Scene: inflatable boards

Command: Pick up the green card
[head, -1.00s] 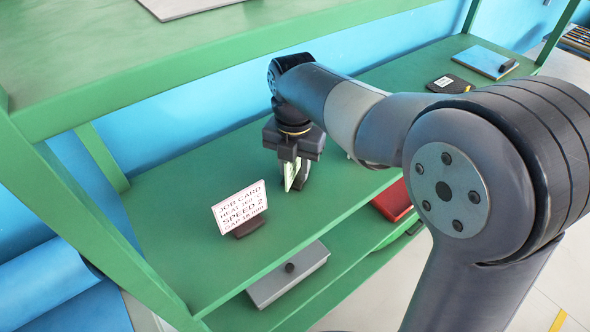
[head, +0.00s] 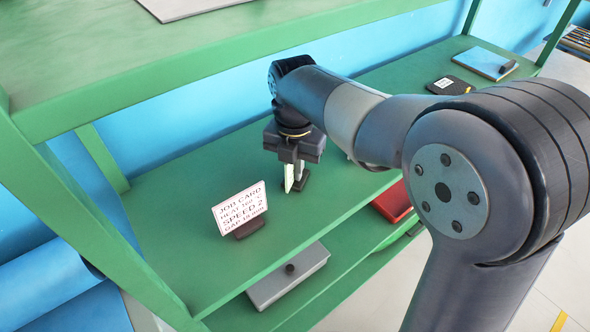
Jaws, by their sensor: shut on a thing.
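My gripper (head: 295,172) points down over the middle shelf and is shut on the green card (head: 289,180). Only a narrow, pale green-white strip of the card shows below the jaws, seen nearly edge-on and upright. A small dark block (head: 303,183) shows just right of the card; I cannot tell whether the card touches it. The gap between the card's lower edge and the shelf is too small to judge.
A white job card (head: 240,208) stands on a dark base left of my gripper on the green shelf (head: 165,200). A grey box (head: 285,278) and a red tray (head: 394,200) sit lower. A dark pad (head: 448,86) and blue board (head: 484,62) lie at right.

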